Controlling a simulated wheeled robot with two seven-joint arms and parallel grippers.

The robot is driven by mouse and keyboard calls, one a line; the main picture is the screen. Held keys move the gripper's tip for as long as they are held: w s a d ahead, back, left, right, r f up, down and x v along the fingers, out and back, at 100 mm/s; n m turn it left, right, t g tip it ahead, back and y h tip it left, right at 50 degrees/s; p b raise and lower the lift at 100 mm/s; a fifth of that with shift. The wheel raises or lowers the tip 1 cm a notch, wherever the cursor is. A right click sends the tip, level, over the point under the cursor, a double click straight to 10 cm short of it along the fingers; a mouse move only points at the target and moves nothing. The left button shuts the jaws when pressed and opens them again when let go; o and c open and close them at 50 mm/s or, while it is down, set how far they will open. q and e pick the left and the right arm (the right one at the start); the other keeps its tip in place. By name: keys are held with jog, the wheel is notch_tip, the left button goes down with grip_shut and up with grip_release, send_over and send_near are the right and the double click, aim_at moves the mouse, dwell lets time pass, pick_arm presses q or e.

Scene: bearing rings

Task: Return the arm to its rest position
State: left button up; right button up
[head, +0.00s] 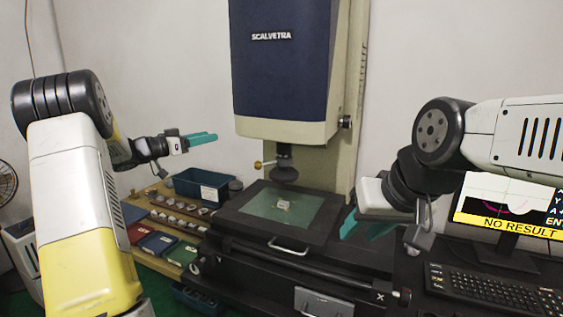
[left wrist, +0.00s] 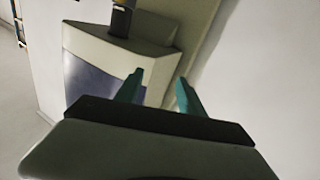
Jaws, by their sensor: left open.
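My left arm comes in from the left, and its left gripper (head: 203,140) is held in the air over the back left of the bench, left of the measuring machine (head: 283,70). In the left wrist view, the left gripper (left wrist: 160,88) has its two teal fingers apart with nothing between them. My right gripper (head: 355,228) is at the front right of the machine's stage, partly hidden by its own wrist; its finger gap is unclear. A small pale part (head: 283,204) lies on the glass stage (head: 262,206), apart from both grippers.
A dark blue bin (head: 190,185) stands left of the stage. A wooden rack (head: 150,212) holds several rings, with red, blue and green trays in front. A monitor (head: 510,205) reading "NO RESULT" and a keyboard (head: 490,290) are at the right. The air around the left gripper looks clear.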

pick_arm(q)
notch_tip(320, 180, up, 9)
jog(key=n+t+y, duration=0.3)
jog(key=t+y, duration=0.1)
jog(key=y, duration=0.2)
jog(key=s+a+r+n+y, duration=0.1)
jog(key=s+r+n+y, duration=0.1)
jog(key=s+n+y, duration=0.45)
jog(key=s+d+f+g, duration=0.3)
jog(key=s+f, duration=0.2)
jog(key=s, duration=0.6)
jog(key=s+d+f+m+g, duration=0.1)
jog(key=s+d+f+g, duration=0.2)
jog(key=s, duration=0.9)
jog(key=s+d+f+g+h, duration=0.1)
jog(key=s+d+f+g, duration=0.3)
jog(key=s+f, duration=0.4)
jog(key=s+d, duration=0.1)
jog(key=s, duration=0.3)
jog(key=shift+d+f, duration=0.2)
jog(key=shift+f, duration=0.05)
jog(key=shift+m, duration=0.25)
jog(key=shift+c, duration=0.5)
